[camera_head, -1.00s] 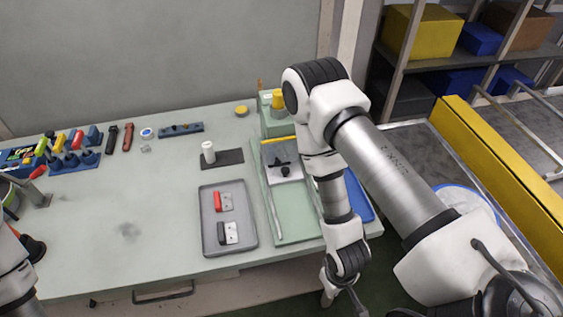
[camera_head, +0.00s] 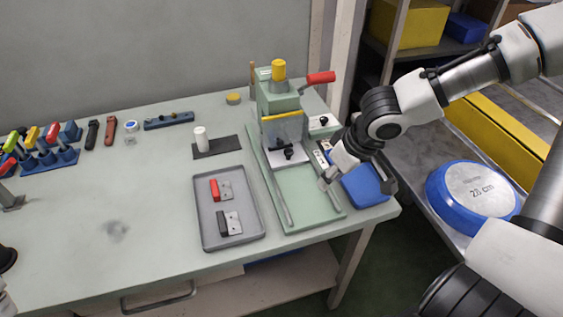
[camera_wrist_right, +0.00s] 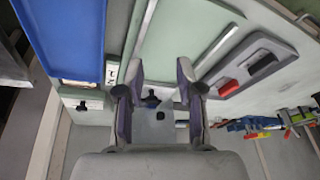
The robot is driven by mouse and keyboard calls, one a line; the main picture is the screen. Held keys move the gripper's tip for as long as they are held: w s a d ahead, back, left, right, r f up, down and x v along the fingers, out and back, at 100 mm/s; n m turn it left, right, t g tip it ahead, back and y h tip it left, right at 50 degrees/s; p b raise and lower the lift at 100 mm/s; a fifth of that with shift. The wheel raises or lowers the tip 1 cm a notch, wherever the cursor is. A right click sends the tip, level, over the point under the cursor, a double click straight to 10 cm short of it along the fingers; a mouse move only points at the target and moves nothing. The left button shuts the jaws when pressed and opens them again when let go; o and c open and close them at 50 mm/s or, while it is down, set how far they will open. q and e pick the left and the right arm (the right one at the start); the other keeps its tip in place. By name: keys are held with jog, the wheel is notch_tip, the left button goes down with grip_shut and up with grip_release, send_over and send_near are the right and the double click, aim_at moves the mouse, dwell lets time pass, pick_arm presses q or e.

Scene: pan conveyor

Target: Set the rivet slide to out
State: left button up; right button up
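The rivet slide is a grey plate (camera_head: 281,156) with a black knob (camera_head: 289,153). It sits at the back end of the rails on the green press base (camera_head: 305,196), under the press head. The front of the rails is bare. In the right wrist view the knob (camera_wrist_right: 152,99) shows between my finger pads. My right gripper (camera_head: 350,185) is above the right side of the base, in front of and right of the knob. In the wrist view my right gripper (camera_wrist_right: 159,68) is open and empty.
The press (camera_head: 279,95) has a red-handled lever (camera_head: 319,78). A grey tray (camera_head: 202,238) with a red and a black piece lies left of the base. A blue tray (camera_head: 364,186) lies right of it. A blue round pan (camera_head: 442,193) is on the conveyor.

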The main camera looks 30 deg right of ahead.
jog(key=shift+w+d+r+t+h, duration=0.3)
jog(key=shift+w+d+r+t, duration=0.1)
jog(key=shift+w+d, duration=0.25)
jog(key=shift+w, duration=0.25)
pick_arm(q)
notch_tip(320, 180, down, 7)
jog(key=b, duration=0.6)
pick_arm(e)
jog(key=w, duration=0.4)
jog(key=shift+a+f, duration=0.2)
jog(key=shift+a, duration=0.05)
jog(key=w+r+p, duration=0.2)
jog(key=p, duration=0.7)
send_over(289, 151)
jog(key=s, duration=0.2)
jog(key=b+x, duration=0.1)
jog(key=x, duration=0.1)
jog(key=b+x, duration=0.1)
jog(key=x, duration=0.1)
jog(key=b+x, duration=0.1)
jog(key=shift+s+d+f, duration=0.25)
jog(key=shift+d+f, duration=0.05)
jog(key=shift+f, duration=0.25)
jog(key=shift+w+f, duration=0.15)
jog(key=shift+f, duration=0.05)
pick_arm(q)
notch_tip(289, 151, up, 6)
jog(key=shift+w, duration=0.15)
pick_arm(e)
jog(key=shift+r, duration=0.1)
